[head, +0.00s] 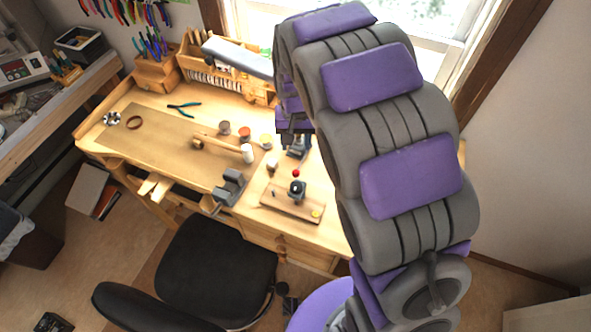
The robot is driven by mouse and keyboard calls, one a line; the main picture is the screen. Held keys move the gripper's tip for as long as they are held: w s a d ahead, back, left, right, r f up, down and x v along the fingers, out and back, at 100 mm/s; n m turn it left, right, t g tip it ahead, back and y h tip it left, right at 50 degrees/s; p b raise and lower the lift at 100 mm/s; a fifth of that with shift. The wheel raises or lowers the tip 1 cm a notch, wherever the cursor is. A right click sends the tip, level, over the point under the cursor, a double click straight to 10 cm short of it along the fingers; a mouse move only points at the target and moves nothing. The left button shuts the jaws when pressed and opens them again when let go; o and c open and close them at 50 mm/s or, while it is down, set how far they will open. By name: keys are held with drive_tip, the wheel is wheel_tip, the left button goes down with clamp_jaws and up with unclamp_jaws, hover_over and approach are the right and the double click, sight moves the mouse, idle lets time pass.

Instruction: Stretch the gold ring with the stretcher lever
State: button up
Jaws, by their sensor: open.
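A wooden board (285,205) lies near the front edge of the workbench. On it stands a small dark metal device (297,188), with a red knob (296,173) just above it, which looks like the stretcher and its lever. A tiny gold spot (316,213) at the board's right end may be the gold ring; it is too small to be sure. My gripper (290,137) is at the end of my purple and grey arm, above the bench behind the board. It is small and partly hidden by my arm, open, with nothing seen in it.
A dark upright tool (298,150) stands close to my gripper. A grey vise (229,187), a wooden mallet (215,143), small jars (244,133) and blue pliers (183,109) are on the bench. A black chair (215,270) stands in front. The bench's left part is mostly clear.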

sight(296, 171)
wheel_tip(296, 171, down, 15)
drive_tip(key=shift+r+b, duration=0.2)
drive_tip(key=shift+b, duration=0.15)
clamp_jaws()
idle(0.5)
